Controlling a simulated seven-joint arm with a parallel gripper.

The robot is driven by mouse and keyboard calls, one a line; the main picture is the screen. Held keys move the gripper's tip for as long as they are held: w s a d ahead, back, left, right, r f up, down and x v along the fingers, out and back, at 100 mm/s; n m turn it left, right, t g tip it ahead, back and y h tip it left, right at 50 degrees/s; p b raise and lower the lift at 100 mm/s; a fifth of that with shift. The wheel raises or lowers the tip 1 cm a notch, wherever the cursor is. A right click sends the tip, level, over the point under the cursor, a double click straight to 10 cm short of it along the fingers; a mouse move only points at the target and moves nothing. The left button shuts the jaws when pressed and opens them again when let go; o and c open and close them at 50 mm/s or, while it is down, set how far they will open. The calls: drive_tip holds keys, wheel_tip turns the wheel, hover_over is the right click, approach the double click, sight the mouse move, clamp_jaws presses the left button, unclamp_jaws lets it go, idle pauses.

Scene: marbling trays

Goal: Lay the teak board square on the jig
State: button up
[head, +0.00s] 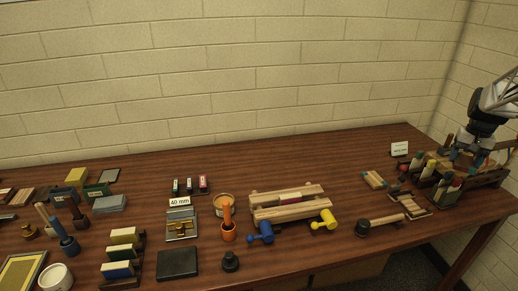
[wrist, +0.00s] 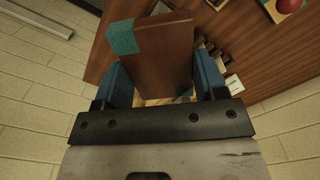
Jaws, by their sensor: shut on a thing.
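My gripper (wrist: 163,75) is shut on a brown wooden board (wrist: 165,55) with a teal patch at one end, which I take to be the teak board. The board stands between the two blue fingers in the wrist view. In the head view my gripper (head: 470,160) is at the far right, over a dark wooden rack (head: 486,178) holding several pieces with coloured ends. The held board cannot be made out clearly there. I cannot tell for sure which thing is the jig; a low wooden frame (head: 412,207) lies left of the rack.
A small wooden piece with teal ends (head: 374,180) and a white label card (head: 399,148) are near the rack. A dark-headed mallet (head: 382,224) lies in front. A wooden clamp-like stand (head: 290,203) and blue (head: 262,233) and yellow mallets (head: 324,220) are mid-table. The back centre-right is clear.

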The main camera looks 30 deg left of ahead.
drive_tip(key=s+a+f+n, duration=0.2)
drive_tip(key=s+a, duration=0.3)
drive_tip(key=a, duration=1.2)
drive_tip(key=s+a+f+n, duration=0.1)
drive_tip(key=s+a, duration=0.3)
drive_tip(key=a, duration=1.4)
drive_tip(key=s+a+f+n, duration=0.2)
drive_tip(key=s+a, duration=0.3)
drive_tip(key=a, duration=1.2)
drive_tip(key=n, duration=0.4)
hover_over(150, 216)
wheel_tip(150, 216, down, 5)
drive_tip(key=shift+r, duration=0.2)
drive_tip(key=shift+f, duration=2.5)
